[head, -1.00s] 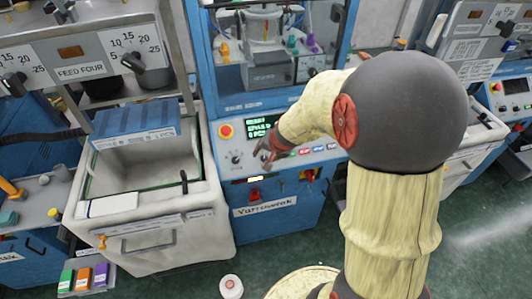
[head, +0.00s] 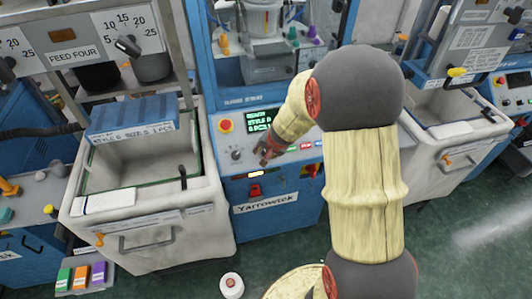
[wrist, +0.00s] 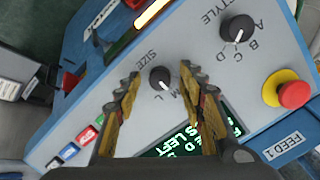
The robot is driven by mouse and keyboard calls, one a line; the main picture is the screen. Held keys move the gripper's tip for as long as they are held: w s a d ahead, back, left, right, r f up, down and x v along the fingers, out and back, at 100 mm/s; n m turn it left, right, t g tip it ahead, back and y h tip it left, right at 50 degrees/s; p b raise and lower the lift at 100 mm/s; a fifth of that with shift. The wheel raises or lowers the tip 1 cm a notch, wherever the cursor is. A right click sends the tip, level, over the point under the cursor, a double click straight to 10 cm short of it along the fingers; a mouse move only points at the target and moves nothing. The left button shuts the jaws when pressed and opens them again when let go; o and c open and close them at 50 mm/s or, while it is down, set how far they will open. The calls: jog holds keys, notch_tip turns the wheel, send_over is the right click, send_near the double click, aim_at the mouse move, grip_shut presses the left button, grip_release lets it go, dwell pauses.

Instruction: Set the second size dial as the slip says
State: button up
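The SIZE dial (wrist: 160,78), a small black knob with a white mark, is on the grey panel in the wrist view. M and L are legible beside it; the mark is on the side near M, but its exact setting is unclear. My gripper (wrist: 160,74) is open, with its fingers on either side of the dial; contact cannot be told. In the head view my gripper (head: 265,150) is at the blue machine's panel. A paper slip (head: 131,133) on the blue box at left seems to read STYLE C, SIZE S, 1 PCS; the style letter is blurred.
The STYLE dial (wrist: 237,29) and a red stop button on yellow (wrist: 293,95) sit beside the SIZE dial. A green-lettered screen (wrist: 190,140) lies partly behind a finger. Coloured buttons (wrist: 75,145) line the panel. A white bin (head: 150,225) stands left of the machine.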

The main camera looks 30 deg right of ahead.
jog(key=shift+c, duration=0.7)
grip_shut()
jog(key=m+b, duration=0.4)
jog(key=shift+f+t, duration=0.15)
jog(key=shift+t, duration=0.15)
jog(key=m+b, duration=0.1)
jog(key=m, duration=0.1)
jog(key=m+b, duration=0.1)
jog(key=m, duration=0.1)
jog(key=shift+s+t+y, duration=0.1)
jog(key=shift+t+y, duration=0.2)
jog(key=shift+m, duration=0.4)
jog(key=shift+o, duration=0.5)
grip_release()
